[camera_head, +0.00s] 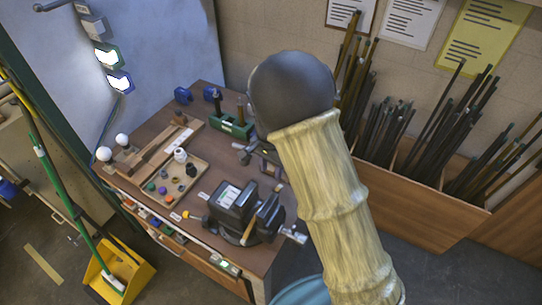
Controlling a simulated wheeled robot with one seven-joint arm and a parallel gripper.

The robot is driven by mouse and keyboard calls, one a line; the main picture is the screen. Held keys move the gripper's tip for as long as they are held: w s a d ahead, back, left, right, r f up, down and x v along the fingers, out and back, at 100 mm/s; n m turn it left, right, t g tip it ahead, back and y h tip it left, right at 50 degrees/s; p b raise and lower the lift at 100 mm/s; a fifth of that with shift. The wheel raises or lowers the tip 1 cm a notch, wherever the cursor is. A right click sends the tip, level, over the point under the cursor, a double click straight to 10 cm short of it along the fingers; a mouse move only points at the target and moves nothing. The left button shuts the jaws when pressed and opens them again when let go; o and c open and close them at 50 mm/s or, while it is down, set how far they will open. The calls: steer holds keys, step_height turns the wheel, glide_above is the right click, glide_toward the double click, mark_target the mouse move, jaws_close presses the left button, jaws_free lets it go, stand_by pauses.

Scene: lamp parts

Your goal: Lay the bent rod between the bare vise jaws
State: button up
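A dark vise (238,206) stands near the front right of the wooden workbench (213,178). A small tan piece (249,232) shows at its jaws; I cannot tell whether it is gripped. A second grey vise-like tool (263,161) sits behind it, partly hidden by my arm, so I cannot tell whether its jaws are bare. I cannot pick out a bent rod in this view. My arm, in a cream ribbed sleeve with a dark round joint, fills the middle right foreground. My gripper is not visible.
A tray (199,185) with small coloured pots lies left of the front vise. A green block (233,127) stands at the back. Many dark rods (389,120) stand in wooden bins (425,213) at right.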

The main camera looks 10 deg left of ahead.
step_height(320, 180, up, 6)
steer(key=shift+w+f+b, duration=0.1)
steer(key=shift+b, duration=0.2)
stand_by(0.3)
steer(key=s+d+r+n+t, duration=0.1)
steer(key=s+d+n, duration=0.2)
steer(key=s+d, duration=0.4)
steer(key=s+d+r+n+t, duration=0.1)
steer(key=s+d, duration=0.6)
steer(key=d, duration=0.8)
steer(key=shift+r+n+t, duration=0.3)
steer(key=shift+n+t, duration=0.2)
steer(key=shift+n, duration=0.5)
